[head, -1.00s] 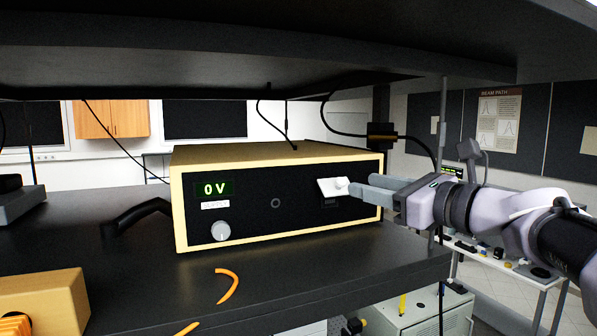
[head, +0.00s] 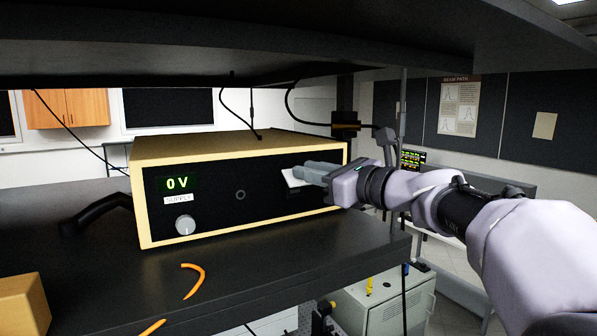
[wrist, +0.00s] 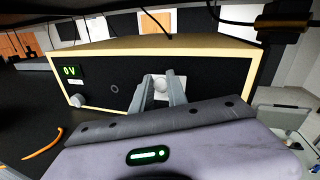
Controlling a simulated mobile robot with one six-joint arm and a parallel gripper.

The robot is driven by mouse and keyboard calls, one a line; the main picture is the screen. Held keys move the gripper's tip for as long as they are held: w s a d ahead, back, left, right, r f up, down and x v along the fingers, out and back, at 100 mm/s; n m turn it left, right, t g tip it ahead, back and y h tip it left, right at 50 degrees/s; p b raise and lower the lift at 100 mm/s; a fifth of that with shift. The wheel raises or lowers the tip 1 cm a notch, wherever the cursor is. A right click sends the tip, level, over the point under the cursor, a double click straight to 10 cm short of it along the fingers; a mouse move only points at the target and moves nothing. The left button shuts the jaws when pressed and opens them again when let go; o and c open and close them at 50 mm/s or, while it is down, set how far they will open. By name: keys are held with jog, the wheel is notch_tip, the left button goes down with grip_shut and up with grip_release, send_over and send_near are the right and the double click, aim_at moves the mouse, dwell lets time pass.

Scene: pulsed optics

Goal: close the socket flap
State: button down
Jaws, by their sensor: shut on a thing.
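The white socket flap (head: 293,180) is on the right part of the power supply's black front panel, tilted out from it, with a dark socket area (head: 294,192) just below. My gripper (head: 308,172) reaches in from the right, its grey fingers overlapping the flap. In the wrist view the flap (wrist: 178,80) shows behind and between the fingers, and its round white knob (wrist: 161,86) sits between the two fingertips. My gripper (wrist: 161,88) is shut on this knob. The fingers hide part of the flap in the head view.
The cream-edged supply (head: 220,150) stands on a dark shelf (head: 270,265), under another dark shelf. Its "0 V" display and grey dial (head: 185,225) are at left. An orange curved piece (head: 194,280) lies in front. A black cable hangs behind.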

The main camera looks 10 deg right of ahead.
notch_tip(320, 180, down, 3)
jog(key=t+y+b, duration=0.1)
jog(key=t+b, duration=0.1)
jog(key=b, duration=0.9)
jog(key=shift+s+n, duration=0.1)
jog(key=shift+n, duration=0.3)
jog(key=y+b, duration=0.1)
jog(key=b, duration=0.1)
jog(key=t+b, duration=0.1)
jog(key=b, duration=0.1)
jog(key=shift+r+n+t+y, duration=0.3)
jog(key=shift+r+n+y, duration=0.05)
jog(key=shift+n+y, duration=0.05)
jog(key=c, duration=1.3)
grip_release()
jog(key=shift+b, duration=0.3)
